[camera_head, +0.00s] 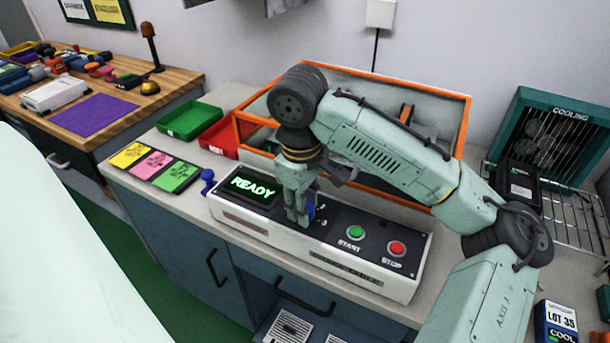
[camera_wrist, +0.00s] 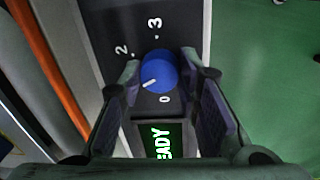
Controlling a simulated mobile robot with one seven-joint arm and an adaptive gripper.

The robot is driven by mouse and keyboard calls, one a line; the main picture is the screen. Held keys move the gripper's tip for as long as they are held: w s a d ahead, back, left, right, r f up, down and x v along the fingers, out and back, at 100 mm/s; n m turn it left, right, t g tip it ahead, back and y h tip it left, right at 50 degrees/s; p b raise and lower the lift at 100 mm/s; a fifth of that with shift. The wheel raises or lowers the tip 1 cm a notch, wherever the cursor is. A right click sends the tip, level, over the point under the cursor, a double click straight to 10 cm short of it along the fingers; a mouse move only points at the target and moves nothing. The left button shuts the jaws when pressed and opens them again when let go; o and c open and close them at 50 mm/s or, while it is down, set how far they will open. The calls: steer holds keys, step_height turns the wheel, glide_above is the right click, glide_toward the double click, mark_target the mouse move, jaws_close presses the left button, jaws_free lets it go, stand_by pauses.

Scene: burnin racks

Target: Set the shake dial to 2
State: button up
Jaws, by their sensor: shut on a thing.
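The shake dial is a round blue knob (camera_wrist: 160,70) with a white pointer line, on the dark top of the white control panel (camera_head: 360,274). In the wrist view the pointer aims down-left, just past the 0 mark and short of the 2. The 2 and 3 show above the knob; the area by the left finger, between 0 and 2, is hidden. My gripper (camera_wrist: 162,72) is shut on the dial, one finger on each side. In the head view the gripper (camera_head: 300,217) points down over the panel and mostly hides the blue dial (camera_head: 312,212).
The green READY display (camera_head: 251,188) is left of the dial; the green START (camera_head: 355,232) and red STOP (camera_head: 397,248) buttons are right. An orange-edged open enclosure (camera_head: 465,125) stands behind. A small blue object (camera_head: 208,180) stands left of the panel.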

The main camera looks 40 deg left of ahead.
steer(key=m, duration=0.5)
steer(key=shift+m, duration=0.3)
steer(key=m, duration=0.5)
steer(key=shift+a+m+h, duration=0.1)
steer(key=shift+m+h, duration=0.2)
steer(key=o, duration=1.2)
steer(key=r, duration=1.2)
steer(key=shift+s+a, duration=0.25)
steer(key=shift+a, duration=0.05)
